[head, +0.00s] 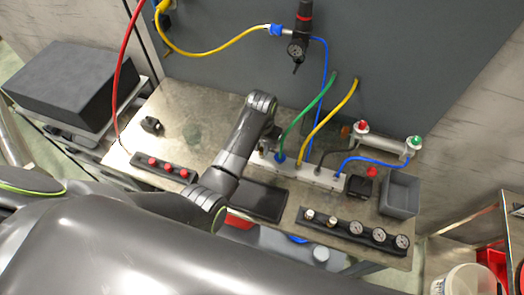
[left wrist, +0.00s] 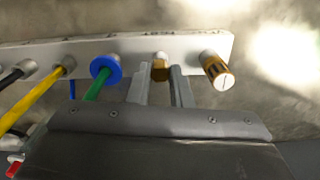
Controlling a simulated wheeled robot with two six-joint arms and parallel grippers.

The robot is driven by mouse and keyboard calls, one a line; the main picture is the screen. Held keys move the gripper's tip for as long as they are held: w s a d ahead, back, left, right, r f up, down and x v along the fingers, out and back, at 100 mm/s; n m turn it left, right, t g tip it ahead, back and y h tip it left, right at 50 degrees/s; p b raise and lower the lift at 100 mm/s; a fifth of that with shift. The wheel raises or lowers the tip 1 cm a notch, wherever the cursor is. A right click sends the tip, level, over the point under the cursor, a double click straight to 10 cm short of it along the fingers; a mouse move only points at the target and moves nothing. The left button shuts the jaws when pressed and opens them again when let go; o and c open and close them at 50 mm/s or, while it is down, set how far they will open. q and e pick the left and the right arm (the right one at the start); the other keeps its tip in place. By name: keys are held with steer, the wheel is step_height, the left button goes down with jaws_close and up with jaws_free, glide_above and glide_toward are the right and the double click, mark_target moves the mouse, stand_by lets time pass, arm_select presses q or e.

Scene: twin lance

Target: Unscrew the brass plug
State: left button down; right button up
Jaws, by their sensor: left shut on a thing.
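The brass plug (left wrist: 160,71) is a hex-headed piece in the front face of the pale metal manifold bar (left wrist: 130,46). My left gripper (left wrist: 160,78) has its two grey fingers on either side of the plug and is shut on it. The plug's seat in the bar is partly hidden. In the head view the manifold (head: 322,178) lies on the workbench, and my left arm reaches over to its left end. The plug and fingertips are too small or hidden to tell there. My right gripper is not in view.
A blue collar with a green hose (left wrist: 103,72) is close on the left. On the bench (head: 203,104) are a grey bin (head: 400,195), a gauge rack (head: 350,229) and a red-knobbed strip (head: 165,170).

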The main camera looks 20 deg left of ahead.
arm_select(q)
steer(key=n, duration=0.6)
steer(key=shift+n, duration=0.4)
steer(key=n, duration=0.6)
steer(key=shift+r, duration=0.1)
steer(key=c, duration=1.5)
jaws_free()
